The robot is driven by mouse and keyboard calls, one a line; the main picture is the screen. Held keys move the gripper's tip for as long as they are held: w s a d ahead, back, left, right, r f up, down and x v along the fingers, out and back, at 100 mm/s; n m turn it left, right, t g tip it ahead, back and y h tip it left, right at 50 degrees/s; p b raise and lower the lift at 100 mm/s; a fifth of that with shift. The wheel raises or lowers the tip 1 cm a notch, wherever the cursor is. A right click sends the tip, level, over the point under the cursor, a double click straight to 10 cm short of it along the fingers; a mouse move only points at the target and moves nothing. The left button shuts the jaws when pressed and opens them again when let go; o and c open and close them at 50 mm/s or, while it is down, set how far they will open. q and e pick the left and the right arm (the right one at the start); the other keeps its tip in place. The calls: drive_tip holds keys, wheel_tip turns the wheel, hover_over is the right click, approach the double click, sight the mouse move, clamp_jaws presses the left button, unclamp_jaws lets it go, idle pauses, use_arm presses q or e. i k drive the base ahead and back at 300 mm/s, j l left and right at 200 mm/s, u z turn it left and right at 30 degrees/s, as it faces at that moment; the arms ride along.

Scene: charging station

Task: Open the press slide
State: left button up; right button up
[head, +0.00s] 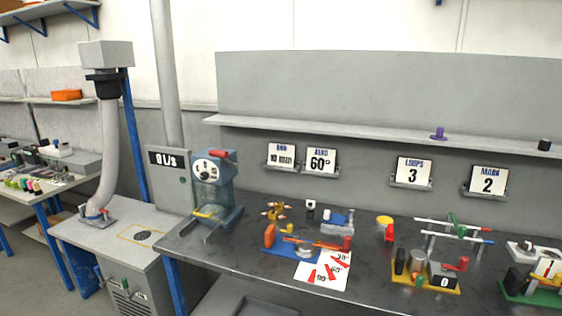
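A blue machine (213,188) with a round white dial face, a red lever on top and a clear front guard stands at the left end of the dark workbench. It looks like the press. A yellow bar (206,213) shows low at its front. Whether this is the slide, and how far out it is, I cannot tell. Neither of my grippers is in view.
The workbench (195,247) also carries a blue fixture (283,252), a yellow-based fixture (447,289) and a green-based one at the right edge. A grey cabinet with an extraction hose (108,155) stands left of the bench. A shelf (330,133) runs behind.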

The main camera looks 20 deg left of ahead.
sight(214, 212)
drive_tip(key=i+j+u, duration=0.25)
drive_tip(key=i+j, duration=0.2)
drive_tip(key=i+j+u, duration=0.25)
drive_tip(key=i+j, duration=0.15)
drive_tip(key=i, duration=0.05)
